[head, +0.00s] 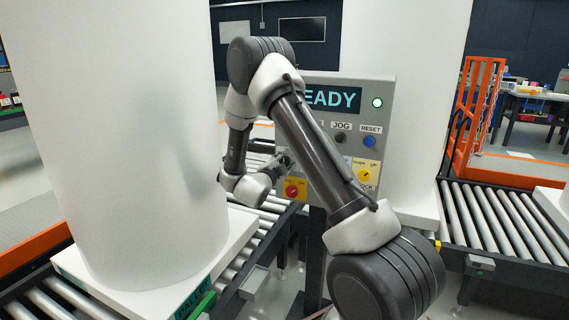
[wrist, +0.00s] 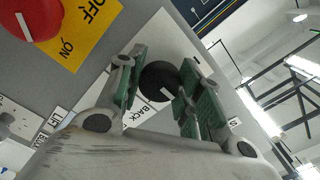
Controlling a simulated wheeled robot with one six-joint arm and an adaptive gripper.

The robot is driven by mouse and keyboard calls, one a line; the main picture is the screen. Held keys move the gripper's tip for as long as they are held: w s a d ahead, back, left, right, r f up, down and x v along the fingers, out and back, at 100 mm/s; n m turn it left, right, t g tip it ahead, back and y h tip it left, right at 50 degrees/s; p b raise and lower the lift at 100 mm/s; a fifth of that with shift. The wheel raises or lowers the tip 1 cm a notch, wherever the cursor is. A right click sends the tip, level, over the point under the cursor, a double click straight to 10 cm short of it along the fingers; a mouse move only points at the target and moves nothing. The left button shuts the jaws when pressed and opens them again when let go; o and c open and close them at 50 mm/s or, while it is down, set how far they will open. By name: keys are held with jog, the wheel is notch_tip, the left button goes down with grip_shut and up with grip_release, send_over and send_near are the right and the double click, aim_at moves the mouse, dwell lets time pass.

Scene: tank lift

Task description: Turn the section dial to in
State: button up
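A round black dial (wrist: 157,78) with a white pointer mark sits on a white plate on the grey panel in the wrist view. The word BACK is readable on its plate; other lettering there is hidden by the fingers. I take it for the section dial. My gripper (wrist: 162,84) is open, with one green-padded finger on each side of the dial. I cannot tell whether the pads touch it. In the head view my gripper (head: 282,162) is at the panel, left of my forearm, and the dial is mostly hidden there.
A red switch (wrist: 35,18) on a yellow OFF/ON plate is close by. The control panel (head: 385,115) has a READY screen (head: 345,100), a blue reset button (head: 369,141) and a yellow switch plate (head: 368,172). A large white tank (head: 120,130) and roller conveyors (head: 500,215) flank it.

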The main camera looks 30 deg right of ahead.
jog(key=shift+c, duration=0.7)
jog(key=shift+n, duration=0.3)
jog(key=n, duration=1.1)
jog(key=shift+n, duration=0.3)
jog(key=o, duration=1)
jog(key=shift+o, duration=0.2)
jog(key=shift+a, duration=0.1)
